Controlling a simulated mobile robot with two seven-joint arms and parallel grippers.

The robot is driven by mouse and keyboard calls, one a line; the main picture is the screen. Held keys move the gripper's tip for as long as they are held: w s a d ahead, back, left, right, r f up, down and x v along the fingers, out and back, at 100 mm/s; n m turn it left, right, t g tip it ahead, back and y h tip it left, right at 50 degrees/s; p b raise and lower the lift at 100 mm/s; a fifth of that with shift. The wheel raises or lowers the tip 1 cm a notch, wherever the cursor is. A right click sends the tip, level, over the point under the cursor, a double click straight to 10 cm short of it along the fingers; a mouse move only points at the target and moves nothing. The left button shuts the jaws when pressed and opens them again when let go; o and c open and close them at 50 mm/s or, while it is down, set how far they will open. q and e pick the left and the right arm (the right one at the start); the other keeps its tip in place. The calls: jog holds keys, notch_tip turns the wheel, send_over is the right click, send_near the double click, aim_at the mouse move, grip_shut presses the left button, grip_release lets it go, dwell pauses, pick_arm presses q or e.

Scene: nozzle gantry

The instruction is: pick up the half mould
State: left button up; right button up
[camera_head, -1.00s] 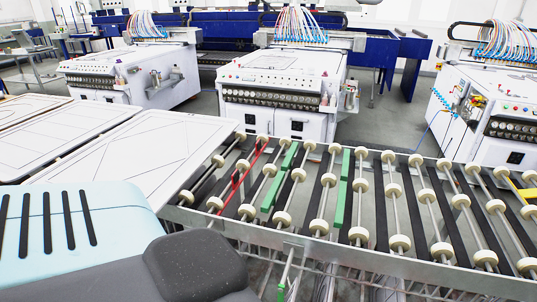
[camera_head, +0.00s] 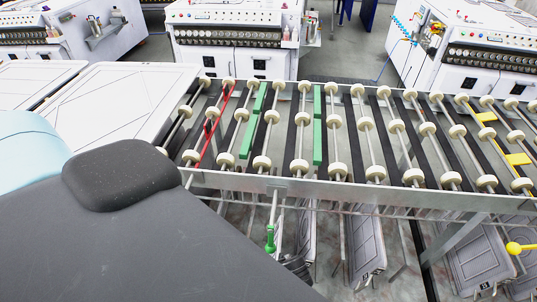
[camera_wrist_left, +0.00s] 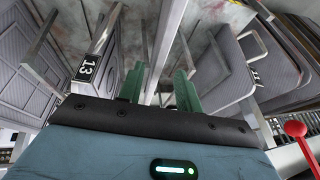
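Several grey half moulds hang in a rack below the roller conveyor. In the head view, one (camera_head: 365,245) is below the middle and another (camera_head: 475,260) is at the lower right. The left wrist view shows a ribbed grey panel (camera_wrist_left: 25,60) at the left, beside a black tag reading 13 (camera_wrist_left: 87,68), and grey mould panels (camera_wrist_left: 272,62) at the right. I cannot tell which one the task means. My right gripper is in neither view.
The roller conveyor (camera_head: 235,180) with its metal frame lies above the rack. A green-ended lever (camera_head: 270,240) and a yellow-knobbed lever (camera_head: 515,248) stick out below it. White panels (camera_head: 115,110) lie at the left. White machines (camera_head: 235,45) stand behind.

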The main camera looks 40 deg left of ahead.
pick_arm(q)
jog(key=shift+b+x, duration=0.45)
jog(key=shift+x, duration=2.7)
jog(key=shift+w+d, duration=0.15)
grip_shut()
jog(key=shift+w+r, duration=0.1)
